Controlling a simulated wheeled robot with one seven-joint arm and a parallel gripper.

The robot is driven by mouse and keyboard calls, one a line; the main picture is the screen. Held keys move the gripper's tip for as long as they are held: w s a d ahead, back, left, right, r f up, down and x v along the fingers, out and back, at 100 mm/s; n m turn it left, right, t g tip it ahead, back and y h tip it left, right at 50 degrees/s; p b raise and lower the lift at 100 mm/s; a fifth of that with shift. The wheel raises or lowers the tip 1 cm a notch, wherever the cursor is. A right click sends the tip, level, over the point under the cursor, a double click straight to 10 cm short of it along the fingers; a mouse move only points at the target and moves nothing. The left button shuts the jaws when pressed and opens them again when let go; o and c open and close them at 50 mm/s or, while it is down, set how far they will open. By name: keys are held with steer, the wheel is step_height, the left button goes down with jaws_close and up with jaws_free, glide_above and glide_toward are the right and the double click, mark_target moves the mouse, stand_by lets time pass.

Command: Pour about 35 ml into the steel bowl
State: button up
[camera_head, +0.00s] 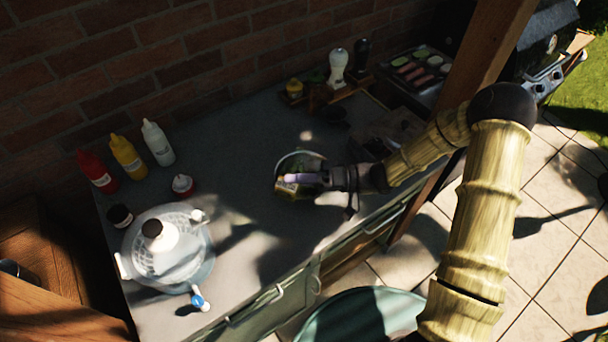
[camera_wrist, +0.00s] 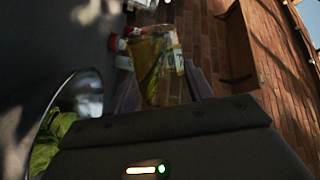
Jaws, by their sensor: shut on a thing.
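The steel bowl (camera_head: 314,156) stands on the grey counter, its rim partly hidden by my gripper and what it holds. In the wrist view the bowl (camera_wrist: 84,76) is at the left edge with green leaves in it. My gripper (camera_head: 298,180) is just above the bowl's near side. It is shut on a clear container (camera_wrist: 150,62) with yellowish contents and a pale label. This container (camera_head: 286,189) looks small and dark yellow in the head view. I cannot tell its exact tilt, where its mouth is, or whether any liquid is flowing.
Red (camera_head: 97,172), yellow (camera_head: 128,158) and white (camera_head: 158,144) squeeze bottles stand at the back left. A wooden rack (camera_head: 322,97) with shakers stands behind the bowl. The counter between dish and bowl is mostly clear.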

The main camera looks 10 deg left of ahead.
steer(key=shift+w+f+n+b, duration=0.1)
steer(key=shift+f+n+b, duration=0.3)
steer(key=shift+f, duration=0.05)
steer(key=shift+r+n, duration=0.2)
steer(key=shift+n, duration=0.1)
steer(key=shift+f+h, duration=0.1)
steer(key=shift+h, duration=0.2)
stand_by(0.4)
steer(key=shift+w+f+b, duration=0.1)
steer(key=shift+f+b, duration=0.05)
steer(key=shift+b, duration=0.4)
steer(key=shift+r+n+t, duration=0.2)
steer(key=shift+n+t, duration=0.1)
steer(key=shift+n, duration=0.2)
steer(key=shift+w+h+b, duration=0.15)
steer(key=shift+h+b, duration=0.15)
steer(key=shift+b, duration=0.3)
